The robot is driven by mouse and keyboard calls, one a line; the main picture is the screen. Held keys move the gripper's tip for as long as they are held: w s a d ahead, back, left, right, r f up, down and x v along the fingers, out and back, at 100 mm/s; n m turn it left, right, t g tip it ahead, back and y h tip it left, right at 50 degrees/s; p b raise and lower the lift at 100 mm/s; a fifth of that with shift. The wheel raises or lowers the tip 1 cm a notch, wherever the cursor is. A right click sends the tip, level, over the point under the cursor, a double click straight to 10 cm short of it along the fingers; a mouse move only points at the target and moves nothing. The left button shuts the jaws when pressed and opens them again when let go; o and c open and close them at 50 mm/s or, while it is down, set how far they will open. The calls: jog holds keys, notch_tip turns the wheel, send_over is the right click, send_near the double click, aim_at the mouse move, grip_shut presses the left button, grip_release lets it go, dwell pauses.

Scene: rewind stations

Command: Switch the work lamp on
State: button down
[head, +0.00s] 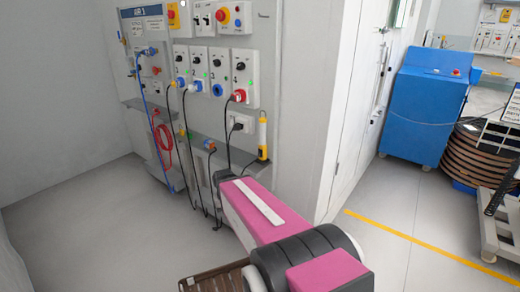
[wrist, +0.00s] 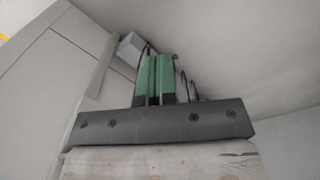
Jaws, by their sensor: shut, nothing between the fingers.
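The likely work lamp (head: 262,137) is a slim upright stick with yellow ends and a pale middle, on the right end of the wall panel in the head view. I cannot make out its switch or whether it is lit. My gripper (wrist: 157,60) shows in the wrist view as two green fingers held together, with nothing between them. In the head view my pink and white arm reaches toward the wall below the lamp, and the gripper is mostly hidden at its far end. The lamp is not recognisable in the wrist view.
A socket with a black plug (head: 236,127), a grey ledge (head: 207,143) and hanging cables (head: 164,141) are near my arm. A blue cabinet (head: 422,112) stands right; floor between is clear.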

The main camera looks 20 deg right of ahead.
aim_at(259, 156)
jog(key=w+d+r+n+t+h, duration=0.35)
jog(key=w+d+r+h, duration=0.25)
jog(key=w+d+h, duration=0.4)
jog(key=w+a+r+n+t+h, duration=0.1)
jog(key=w+r+n+t+h, duration=0.1)
jog(key=w+r+t+h, duration=0.2)
jog(key=shift+r+t, duration=0.35)
jog(key=shift+r, duration=0.5)
jog(key=shift+n, duration=0.25)
jog(key=x, duration=1.4)
jog(key=shift+f, duration=0.1)
jog(key=shift+d, duration=0.15)
